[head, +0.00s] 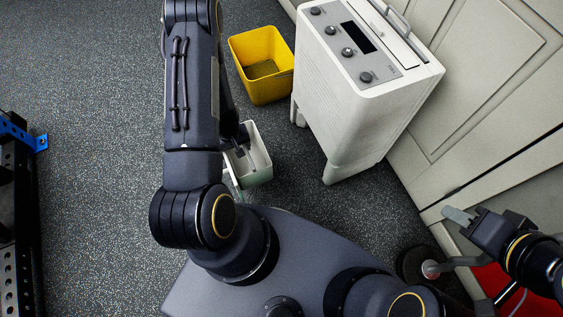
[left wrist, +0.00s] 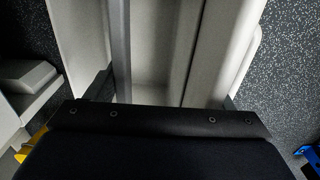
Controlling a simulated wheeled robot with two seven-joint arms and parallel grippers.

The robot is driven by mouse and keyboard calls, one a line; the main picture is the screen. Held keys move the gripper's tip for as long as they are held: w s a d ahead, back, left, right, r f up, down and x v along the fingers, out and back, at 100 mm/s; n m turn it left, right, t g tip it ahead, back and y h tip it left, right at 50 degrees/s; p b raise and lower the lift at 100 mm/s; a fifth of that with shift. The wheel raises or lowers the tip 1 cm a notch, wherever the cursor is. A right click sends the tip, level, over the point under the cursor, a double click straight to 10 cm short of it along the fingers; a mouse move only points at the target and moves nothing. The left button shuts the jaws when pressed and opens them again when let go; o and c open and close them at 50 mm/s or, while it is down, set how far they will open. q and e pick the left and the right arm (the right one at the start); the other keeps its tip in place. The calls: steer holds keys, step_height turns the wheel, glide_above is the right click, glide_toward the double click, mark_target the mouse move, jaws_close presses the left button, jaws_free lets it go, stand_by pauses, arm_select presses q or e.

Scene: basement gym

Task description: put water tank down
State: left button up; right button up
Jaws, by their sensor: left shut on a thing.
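The water tank (head: 258,166) is a pale, open-topped box, low over or on the floor in front of the white dehumidifier (head: 350,95). My left gripper (head: 242,140) is shut on the tank from above, and my left arm hides part of it. In the left wrist view the tank (left wrist: 150,75) fills the middle, with its inside showing. I cannot tell whether its base touches the floor. My right gripper (head: 458,216) is at the lower right, away from the tank; its finger opening is not clear.
A yellow bucket (head: 257,87) stands on the floor left of the dehumidifier. Pale cabinet panels (head: 470,80) line the right side. A dark rack with a blue part (head: 20,130) is at the left edge. The speckled floor (head: 100,90) between is clear.

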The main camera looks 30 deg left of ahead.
arm_select(q)
steer(key=w+d+f+b, duration=0.1)
steer(key=w, duration=0.1)
steer(key=w+d+f, duration=0.2)
steer(key=w+d+f+b, duration=0.1)
steer(key=w, duration=0.1)
steer(key=shift+w+d+f+b, duration=0.15)
steer(key=shift+w+f+b, duration=0.05)
steer(key=shift+w+b, duration=0.1)
steer(key=w+d+f+b, duration=0.3)
steer(key=w+f+b, duration=0.2)
steer(key=f, duration=0.4)
steer(key=shift+d, duration=0.2)
steer(key=shift+f, duration=0.2)
steer(key=o, duration=1.9)
steer(key=shift+c, duration=0.2)
steer(key=shift+r, duration=0.15)
